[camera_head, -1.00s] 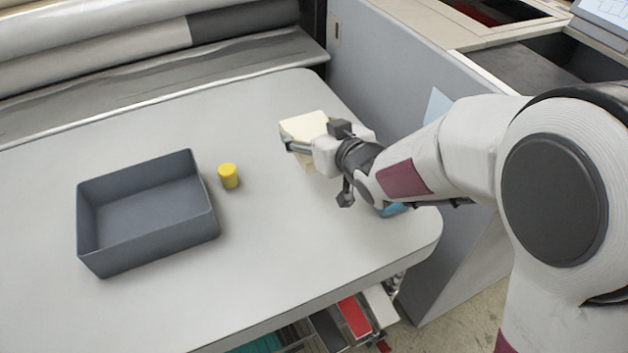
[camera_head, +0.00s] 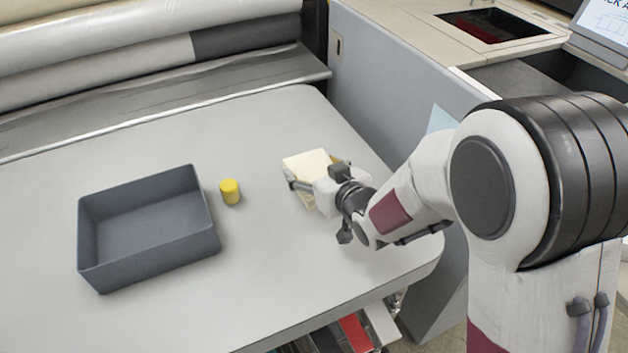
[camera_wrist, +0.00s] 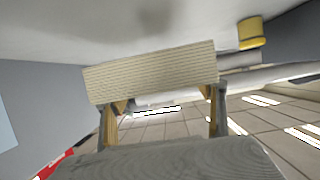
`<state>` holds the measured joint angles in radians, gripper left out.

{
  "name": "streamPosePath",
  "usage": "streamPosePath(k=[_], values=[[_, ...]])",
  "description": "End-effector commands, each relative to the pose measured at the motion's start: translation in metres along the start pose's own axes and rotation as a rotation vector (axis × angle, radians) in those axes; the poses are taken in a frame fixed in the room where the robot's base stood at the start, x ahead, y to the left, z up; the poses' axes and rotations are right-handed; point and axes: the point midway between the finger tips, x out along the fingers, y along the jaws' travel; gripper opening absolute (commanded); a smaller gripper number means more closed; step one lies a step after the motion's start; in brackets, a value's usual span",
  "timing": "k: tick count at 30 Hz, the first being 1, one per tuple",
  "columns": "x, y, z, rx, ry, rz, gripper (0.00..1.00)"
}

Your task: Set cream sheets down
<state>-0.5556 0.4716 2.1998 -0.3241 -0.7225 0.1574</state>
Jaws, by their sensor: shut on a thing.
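The cream sheets (camera_head: 308,160) form a thick pale block at the right part of the grey table. My gripper (camera_head: 312,187) is shut on this block, reaching in from the right. In the wrist view the block (camera_wrist: 150,75) spans the two fingers (camera_wrist: 163,118), its layered edge facing the camera. The block is at or close above the table top; I cannot tell whether it touches. Part of it is hidden behind my gripper in the head view.
A dark grey open tray (camera_head: 150,262) stands empty on the left of the table (camera_head: 260,260). A small yellow cylinder (camera_head: 230,192) stands beside it and shows in the wrist view (camera_wrist: 250,33). Rollers (camera_head: 150,35) run along the back. The table's front middle is clear.

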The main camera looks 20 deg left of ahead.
Motion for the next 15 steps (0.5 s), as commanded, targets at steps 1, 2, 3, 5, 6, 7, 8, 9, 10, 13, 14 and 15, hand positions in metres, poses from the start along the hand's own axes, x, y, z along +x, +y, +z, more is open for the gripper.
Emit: streamPosePath(k=[1, 2, 3, 5, 6, 7, 8, 9, 10, 13, 14, 15], values=[[0.0, 0.0, -0.001, 0.0, 0.002, 0.0, 0.39], [0.0, 0.0, -0.001, 0.0, 0.002, 0.0, 0.39], [0.0, 0.0, -0.001, 0.0, 0.002, 0.0, 0.39], [0.0, 0.0, -0.001, 0.0, 0.002, 0.0, 0.39], [0.0, 0.0, -0.001, 0.0, 0.002, 0.0, 0.39], [0.0, 0.0, 0.0, 0.0, 0.002, 0.0, 0.39], [0.001, 0.0, 0.001, 0.0, 0.001, 0.0, 0.39], [0.002, 0.0, 0.003, 0.0, 0.001, 0.0, 0.39], [0.002, 0.0, 0.005, -0.001, 0.0, 0.0, 0.39], [0.005, 0.0, 0.013, 0.0, -0.001, 0.0, 0.39], [0.006, 0.0, 0.016, 0.0, -0.001, 0.0, 0.39], [0.008, 0.0, 0.019, 0.001, -0.001, 0.0, 0.39]])
